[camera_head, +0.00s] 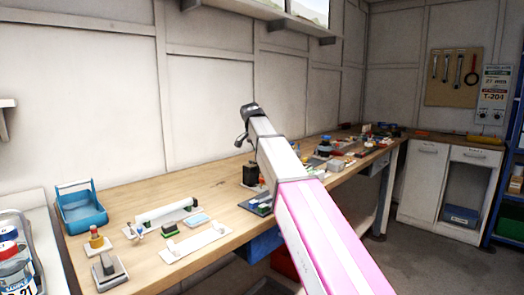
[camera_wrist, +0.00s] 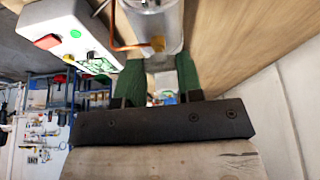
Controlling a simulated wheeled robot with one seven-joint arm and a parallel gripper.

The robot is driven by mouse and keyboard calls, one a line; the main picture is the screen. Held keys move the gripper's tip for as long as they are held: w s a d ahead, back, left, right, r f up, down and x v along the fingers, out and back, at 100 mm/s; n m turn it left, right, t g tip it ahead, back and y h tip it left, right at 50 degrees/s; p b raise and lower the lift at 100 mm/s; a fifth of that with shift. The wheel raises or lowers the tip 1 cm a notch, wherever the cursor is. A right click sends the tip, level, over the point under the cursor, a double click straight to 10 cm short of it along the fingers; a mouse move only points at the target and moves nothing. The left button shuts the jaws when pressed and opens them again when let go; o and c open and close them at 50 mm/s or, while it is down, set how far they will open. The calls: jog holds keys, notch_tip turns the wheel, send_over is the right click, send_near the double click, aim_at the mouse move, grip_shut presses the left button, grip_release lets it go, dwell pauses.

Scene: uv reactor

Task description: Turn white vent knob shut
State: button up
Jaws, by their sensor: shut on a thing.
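In the wrist view, the two green fingers of my gripper (camera_wrist: 160,68) reach up from a dark bar, with a gap between them. Their tips are at the lower end of a pale grey cylinder (camera_wrist: 152,22). A copper-coloured tube with a brass-coloured end (camera_wrist: 157,44) runs across its front. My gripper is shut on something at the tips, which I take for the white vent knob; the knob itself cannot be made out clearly.
Beside the cylinder is a white box (camera_wrist: 68,28) with a red switch and a green dot. In the head view, a wooden bench (camera_head: 125,204) holds a blue basket (camera_head: 82,212), a white bar-shaped device (camera_head: 163,214) and several small items further right. A wall runs behind.

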jog(key=shift+m, duration=0.4)
jog(key=o, duration=0.9)
jog(key=shift+o, duration=0.2)
jog(key=shift+r, duration=0.15)
jog(key=v, duration=1)
jog(key=shift+a+r, duration=0.2)
jog(key=shift+r, duration=0.1)
